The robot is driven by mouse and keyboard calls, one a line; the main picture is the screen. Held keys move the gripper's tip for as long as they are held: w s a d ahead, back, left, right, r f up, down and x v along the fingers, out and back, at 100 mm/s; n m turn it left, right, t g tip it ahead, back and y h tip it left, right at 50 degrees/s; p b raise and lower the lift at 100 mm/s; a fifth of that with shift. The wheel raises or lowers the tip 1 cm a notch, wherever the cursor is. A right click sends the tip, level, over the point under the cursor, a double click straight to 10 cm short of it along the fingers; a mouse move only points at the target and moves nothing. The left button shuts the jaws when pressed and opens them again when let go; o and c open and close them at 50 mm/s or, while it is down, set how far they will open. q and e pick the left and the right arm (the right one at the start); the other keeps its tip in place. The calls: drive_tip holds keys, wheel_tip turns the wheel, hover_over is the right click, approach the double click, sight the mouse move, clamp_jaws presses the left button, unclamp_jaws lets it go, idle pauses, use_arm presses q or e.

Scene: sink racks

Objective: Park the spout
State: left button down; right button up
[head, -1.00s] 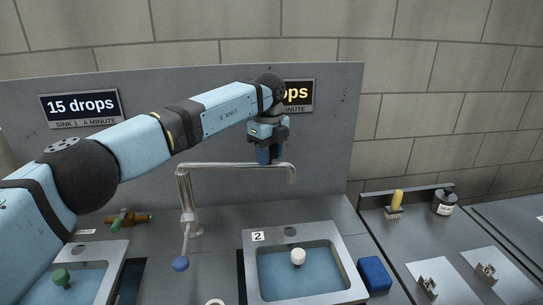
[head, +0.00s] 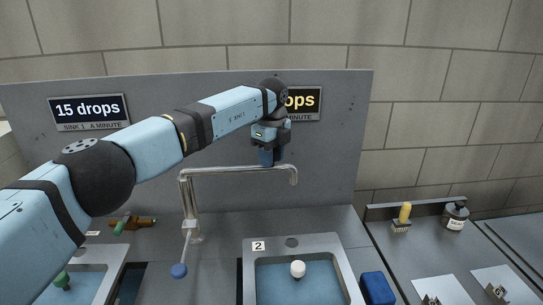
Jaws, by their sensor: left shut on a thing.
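The metal spout (head: 222,171) rises from a post between the two sinks and reaches right, its downturned tip over the back edge of sink 2 (head: 335,240). My left gripper (head: 270,164) points down from above and is shut on the spout's horizontal pipe, close to the tip end. Sink 2 holds blue water and a white knob-like stopper (head: 298,268). Sink 1 (head: 118,262) is at the lower left, partly hidden by my left arm. My right gripper is not in view.
A brass fitting with a green end (head: 131,221) lies behind sink 1. A blue sponge (head: 377,288) lies right of sink 2. Drop-count signs (head: 88,111) hang on the back panel.

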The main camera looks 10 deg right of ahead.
use_arm(q)
drive_tip(key=c, duration=1.1)
unclamp_jaws()
drive_tip(key=shift+w+a+r, duration=0.1)
drive_tip(key=shift+w+r, duration=0.1)
drive_tip(key=shift+r, duration=0.05)
drive_tip(key=o, duration=0.4)
drive_tip(key=shift+w+f, duration=0.1)
drive_tip(key=shift+c, duration=0.2)
drive_tip(key=shift+f, duration=0.15)
wheel_tip(320, 180, up, 14)
drive_tip(key=shift+f, duration=0.1)
